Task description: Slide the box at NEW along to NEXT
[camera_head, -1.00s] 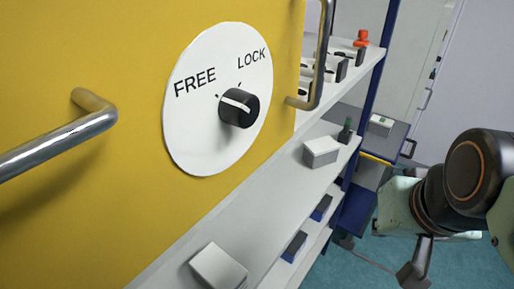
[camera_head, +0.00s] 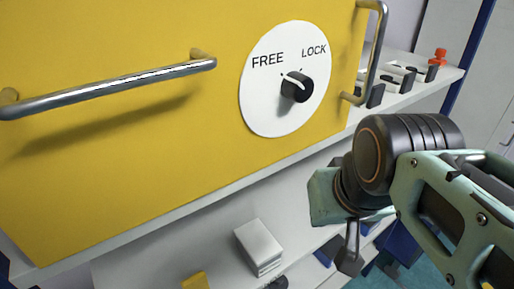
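A white box (camera_head: 258,245) sits on the pale shelf (camera_head: 215,232) below the yellow panel, low in the middle of the view. No NEW or NEXT marking can be read, so I cannot tell which place the box is at. My gripper (camera_head: 348,260) hangs at the end of my arm, to the right of the box and apart from it in the picture. Only a dark grey finger part shows, so whether it is open or shut is unclear. My arm hides the shelf to the right.
The yellow panel (camera_head: 120,150) has a FREE/LOCK dial (camera_head: 296,87), its pointer between the words, and metal handles (camera_head: 110,88) that stick out. An upper shelf (camera_head: 425,90) holds several small dark blocks and a red item (camera_head: 439,57). A yellow piece (camera_head: 196,281) shows at the bottom edge.

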